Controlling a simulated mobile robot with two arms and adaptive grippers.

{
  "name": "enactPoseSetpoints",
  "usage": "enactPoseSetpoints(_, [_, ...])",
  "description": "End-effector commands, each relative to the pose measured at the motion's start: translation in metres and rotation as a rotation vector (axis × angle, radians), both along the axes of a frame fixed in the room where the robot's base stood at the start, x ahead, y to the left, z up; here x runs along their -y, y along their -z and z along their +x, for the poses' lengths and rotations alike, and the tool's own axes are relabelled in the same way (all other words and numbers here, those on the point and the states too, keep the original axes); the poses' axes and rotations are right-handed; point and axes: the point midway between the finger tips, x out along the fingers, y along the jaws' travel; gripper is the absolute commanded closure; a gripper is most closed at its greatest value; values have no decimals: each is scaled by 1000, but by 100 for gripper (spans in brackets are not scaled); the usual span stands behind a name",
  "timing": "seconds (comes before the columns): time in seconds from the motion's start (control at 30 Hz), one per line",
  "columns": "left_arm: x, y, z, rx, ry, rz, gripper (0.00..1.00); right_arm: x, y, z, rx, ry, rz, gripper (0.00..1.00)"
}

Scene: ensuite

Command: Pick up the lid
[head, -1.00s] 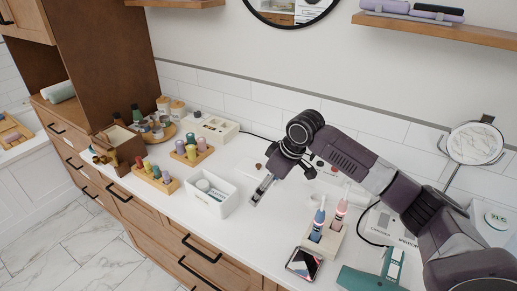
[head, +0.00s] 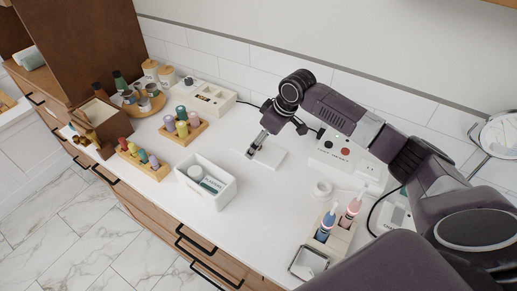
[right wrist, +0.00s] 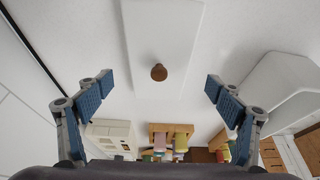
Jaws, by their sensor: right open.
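The lid is a flat white rectangular plate (head: 270,158) lying on the white counter, right of the middle of the head view. In the right wrist view, the lid (right wrist: 160,30) carries a small round brown knob (right wrist: 158,72). My right gripper (head: 254,152) is over the lid, pointing down. In the right wrist view its two blue-padded fingers (right wrist: 158,84) are wide apart, one on each side of the knob, with nothing between them touching. The exact height above the lid is hard to tell. My left gripper is not in view.
An open white box (head: 206,182) with small items stands left of the lid. Wooden racks of small bottles (head: 145,160) are farther left.

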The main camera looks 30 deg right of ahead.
Motion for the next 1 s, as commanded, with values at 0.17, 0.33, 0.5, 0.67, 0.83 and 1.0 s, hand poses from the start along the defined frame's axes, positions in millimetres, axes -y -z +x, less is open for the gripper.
enactPoseSetpoints(0.17, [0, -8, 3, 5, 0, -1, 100, -4, 22, 7, -3, 1, 0, 15])
enactPoseSetpoints(0.33, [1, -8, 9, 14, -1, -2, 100, -5, 29, 9, 0, 0, -1, 15])
enactPoseSetpoints(0.5, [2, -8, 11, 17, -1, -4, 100, -5, 28, 9, 0, 0, -1, 19])
enactPoseSetpoints(0.67, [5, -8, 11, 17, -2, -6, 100, -5, 28, 9, 0, 0, -1, 36])
enactPoseSetpoints(0.83, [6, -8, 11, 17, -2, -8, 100, -5, 28, 9, 0, 0, -1, 55])
enactPoseSetpoints(1.0, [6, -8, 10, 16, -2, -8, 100, -5, 27, 9, 0, 0, -1, 57])
